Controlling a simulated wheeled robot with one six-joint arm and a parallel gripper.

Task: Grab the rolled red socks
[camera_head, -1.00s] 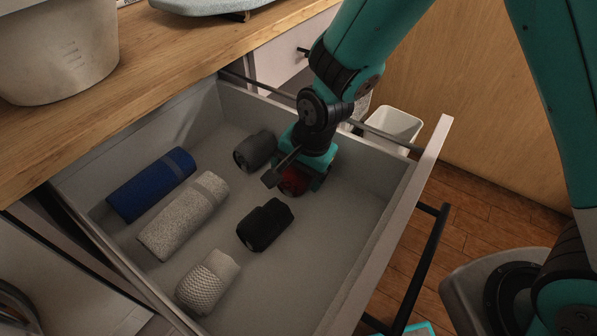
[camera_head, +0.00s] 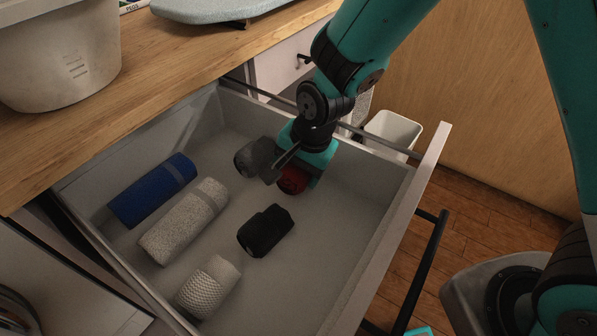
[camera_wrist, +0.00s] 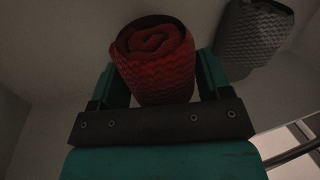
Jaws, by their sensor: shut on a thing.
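The rolled red socks (camera_head: 292,180) are in the open drawer, at its far right part, partly hidden by my gripper in the head view. In the wrist view the red socks (camera_wrist: 155,62) show a spiral end and a zigzag pattern, and stand between the two teal fingers. My gripper (camera_head: 300,172) points down into the drawer and is shut on the red socks. In the wrist view my gripper (camera_wrist: 155,85) has one finger on each side of the roll. I cannot tell for sure whether the roll is clear of the drawer floor.
Grey rolled socks (camera_head: 256,157) lie close left of my gripper. Black (camera_head: 265,231), patterned white (camera_head: 209,287), speckled grey (camera_head: 184,221) and blue (camera_head: 152,190) rolls lie in the drawer (camera_head: 330,245). The drawer front stands at the right. A bin (camera_head: 392,135) stands beyond.

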